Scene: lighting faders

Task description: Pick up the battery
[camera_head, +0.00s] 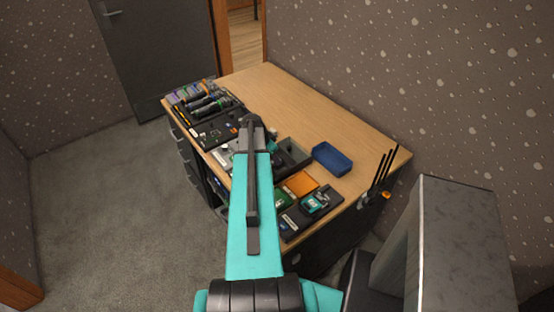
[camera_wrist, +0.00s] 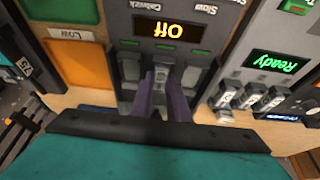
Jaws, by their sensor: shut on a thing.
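In the wrist view my gripper (camera_wrist: 163,82) reaches into a dark grey unit with an amber "Off" display (camera_wrist: 171,32). Its purple fingers are shut around a small light grey piece (camera_wrist: 161,74) in the middle slot. The fingers hide much of the piece, and I cannot tell whether it is a battery or a fader cap. Similar grey pieces sit in the slots on either side, at the left (camera_wrist: 130,69) and the right (camera_wrist: 190,77). In the head view my own arm hides the gripper and the piece.
An orange tray (camera_wrist: 82,66) labelled "Low" lies left of the unit. A device with a green "Ready" display (camera_wrist: 275,63) and several small grey pieces stands right. In the head view a blue tray (camera_head: 332,158) and teal device (camera_head: 314,203) share the desk (camera_head: 310,113); its back is clear.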

